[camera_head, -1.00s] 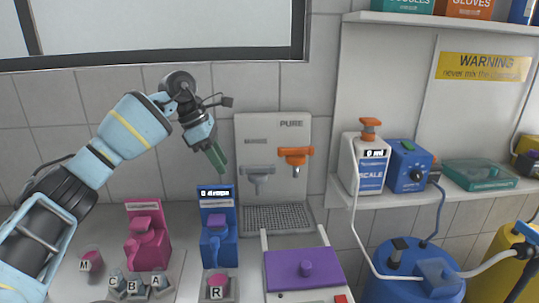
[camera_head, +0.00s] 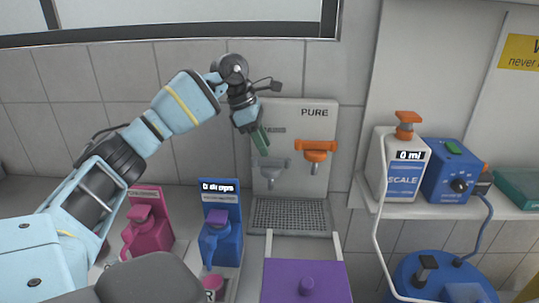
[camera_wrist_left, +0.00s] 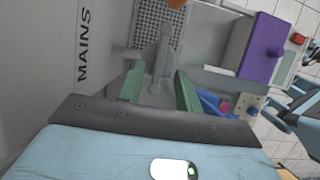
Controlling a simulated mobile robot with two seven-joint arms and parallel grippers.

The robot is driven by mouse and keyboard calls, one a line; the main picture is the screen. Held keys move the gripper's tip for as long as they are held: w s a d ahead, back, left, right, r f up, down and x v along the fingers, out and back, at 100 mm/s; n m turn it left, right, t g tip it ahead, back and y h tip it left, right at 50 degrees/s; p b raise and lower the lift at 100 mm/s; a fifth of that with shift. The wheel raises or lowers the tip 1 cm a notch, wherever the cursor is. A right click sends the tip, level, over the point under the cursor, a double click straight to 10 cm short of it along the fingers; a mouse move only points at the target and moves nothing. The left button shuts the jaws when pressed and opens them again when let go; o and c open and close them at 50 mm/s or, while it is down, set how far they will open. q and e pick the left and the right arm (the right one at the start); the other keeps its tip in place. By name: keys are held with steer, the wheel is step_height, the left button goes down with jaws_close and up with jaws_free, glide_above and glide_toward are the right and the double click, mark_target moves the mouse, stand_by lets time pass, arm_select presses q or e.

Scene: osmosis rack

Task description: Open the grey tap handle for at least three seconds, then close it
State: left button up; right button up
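The grey tap (camera_head: 272,174) is on the white wall panel in the head view, left of the orange tap (camera_head: 315,151). In the left wrist view the grey tap (camera_wrist_left: 161,60) lies ahead, between my open green fingers, beyond their tips. My left gripper (camera_head: 261,141) is just above and left of the grey tap in the head view, pointing down. It also shows in the left wrist view (camera_wrist_left: 158,80), with its fingers apart and nothing held. Whether a finger touches the handle cannot be told. My right gripper is not in view.
A metal drip grate (camera_head: 291,214) lies below the taps. A purple-lidded box (camera_head: 300,280), a blue dispenser (camera_head: 220,232) and a pink dispenser (camera_head: 147,222) stand in front. A scale bottle (camera_head: 403,165) and blue device (camera_head: 451,171) sit on the right shelf.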

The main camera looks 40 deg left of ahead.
mark_target(271, 159)
arm_select(q)
steer(key=shift+x, duration=2.1)
jaws_close()
